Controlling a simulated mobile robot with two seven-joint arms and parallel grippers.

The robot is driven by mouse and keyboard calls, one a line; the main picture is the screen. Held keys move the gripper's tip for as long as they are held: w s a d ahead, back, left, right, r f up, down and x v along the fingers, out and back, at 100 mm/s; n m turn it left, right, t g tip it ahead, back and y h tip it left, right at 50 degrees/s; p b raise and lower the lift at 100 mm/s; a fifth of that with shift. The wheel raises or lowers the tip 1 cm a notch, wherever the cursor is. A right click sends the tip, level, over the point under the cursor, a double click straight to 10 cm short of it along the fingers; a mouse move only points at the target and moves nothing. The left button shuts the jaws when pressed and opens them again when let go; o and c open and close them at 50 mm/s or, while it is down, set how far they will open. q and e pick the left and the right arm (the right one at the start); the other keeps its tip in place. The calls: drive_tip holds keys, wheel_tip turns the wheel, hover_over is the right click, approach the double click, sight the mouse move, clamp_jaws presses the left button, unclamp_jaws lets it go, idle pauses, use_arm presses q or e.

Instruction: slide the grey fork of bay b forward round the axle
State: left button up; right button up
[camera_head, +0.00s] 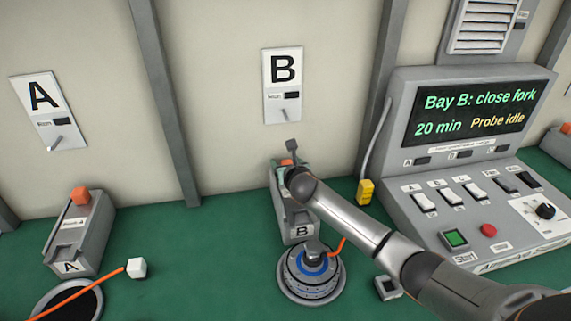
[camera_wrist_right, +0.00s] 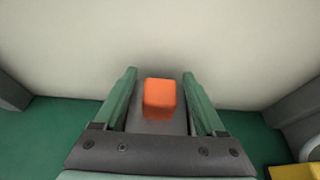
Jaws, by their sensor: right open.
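The grey fork unit of bay B (camera_head: 291,218) stands on the green bench, marked with a B on its front. Its orange knob (camera_wrist_right: 159,99) shows in the right wrist view between the two green fingers of my right gripper (camera_wrist_right: 160,75). The fingers are open, with a gap on each side of the knob. In the head view my right gripper (camera_head: 285,170) is at the rear top of the unit and hides part of it. A round hub motor (camera_head: 312,283) with a blue ring sits just in front of the unit. I cannot make out its axle clearly. My left gripper is not in view.
Bay A's grey unit (camera_head: 78,232) with an orange knob stands at the left. A white cube (camera_head: 136,268) on an orange cable lies near it. The console (camera_head: 470,170) at the right reads "Bay B: close fork". A yellow plug (camera_head: 365,191) hangs beside it.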

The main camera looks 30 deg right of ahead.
drive_tip(key=shift+w+f, duration=0.15)
drive_tip(key=shift+w, duration=0.15)
clamp_jaws()
idle(0.6)
idle(0.8)
